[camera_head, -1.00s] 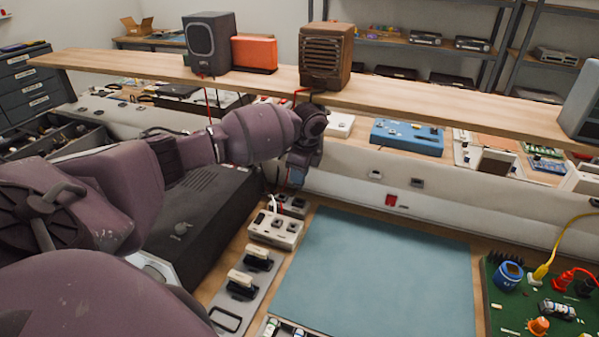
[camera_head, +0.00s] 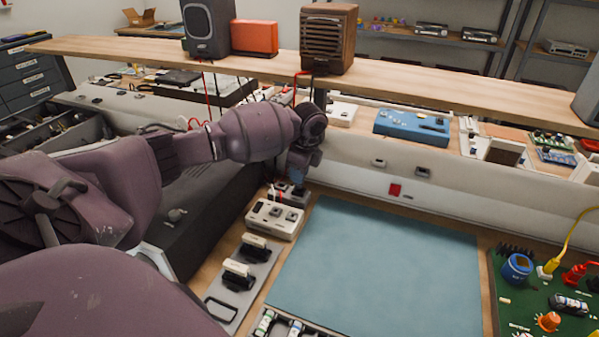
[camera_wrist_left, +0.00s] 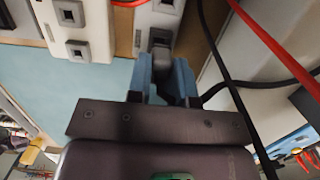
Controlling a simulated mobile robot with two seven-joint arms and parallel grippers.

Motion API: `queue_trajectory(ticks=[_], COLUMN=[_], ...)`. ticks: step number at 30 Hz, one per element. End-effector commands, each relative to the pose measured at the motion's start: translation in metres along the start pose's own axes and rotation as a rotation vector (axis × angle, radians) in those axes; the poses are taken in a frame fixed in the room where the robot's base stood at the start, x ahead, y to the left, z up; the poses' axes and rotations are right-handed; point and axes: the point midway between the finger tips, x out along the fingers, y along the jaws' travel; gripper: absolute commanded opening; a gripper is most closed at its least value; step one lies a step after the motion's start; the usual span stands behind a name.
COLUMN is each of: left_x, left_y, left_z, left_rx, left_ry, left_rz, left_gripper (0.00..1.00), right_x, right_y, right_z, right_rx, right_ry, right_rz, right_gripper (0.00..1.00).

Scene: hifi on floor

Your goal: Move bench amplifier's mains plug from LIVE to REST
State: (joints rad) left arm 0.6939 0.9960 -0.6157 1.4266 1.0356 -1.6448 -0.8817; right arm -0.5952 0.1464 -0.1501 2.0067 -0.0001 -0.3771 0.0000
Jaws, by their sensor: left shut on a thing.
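My left gripper (camera_head: 297,185) reaches down at the rear socket block (camera_head: 288,196), near the back left corner of the blue mat. In the left wrist view its blue fingertips (camera_wrist_left: 163,82) are shut on a dark grey plug (camera_wrist_left: 160,38), which is over or at a pale socket block (camera_wrist_left: 166,8). I cannot tell whether its pins are seated. A black cable (camera_wrist_left: 220,88) runs near the fingers. A larger pale socket block (camera_head: 275,220) stands just in front; it also shows in the left wrist view (camera_wrist_left: 88,42). LIVE and REST labels are not readable. My right gripper is not in view.
The blue mat (camera_head: 385,265) is clear. A black amplifier-like box (camera_head: 190,215) stands left, partly behind my arm. A grey strip with black-and-white pieces (camera_head: 225,295) lies in front of the blocks. A wooden shelf (camera_head: 420,95) spans above. Red and black leads (camera_wrist_left: 262,40) hang close to the gripper.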

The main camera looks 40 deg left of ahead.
Motion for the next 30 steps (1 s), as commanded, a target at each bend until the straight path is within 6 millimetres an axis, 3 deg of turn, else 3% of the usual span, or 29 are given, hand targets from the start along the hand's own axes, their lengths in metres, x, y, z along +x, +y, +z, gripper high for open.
queue_trajectory(ticks=[30], left_x=[-0.0002], left_y=[0.0000], left_z=[-0.0002], left_rx=[0.000], left_ry=[0.000], left_rz=[0.000], left_gripper=[0.00], right_x=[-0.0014], right_y=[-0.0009], right_z=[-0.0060], right_rx=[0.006], right_ry=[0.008], right_rz=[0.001], right_gripper=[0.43])
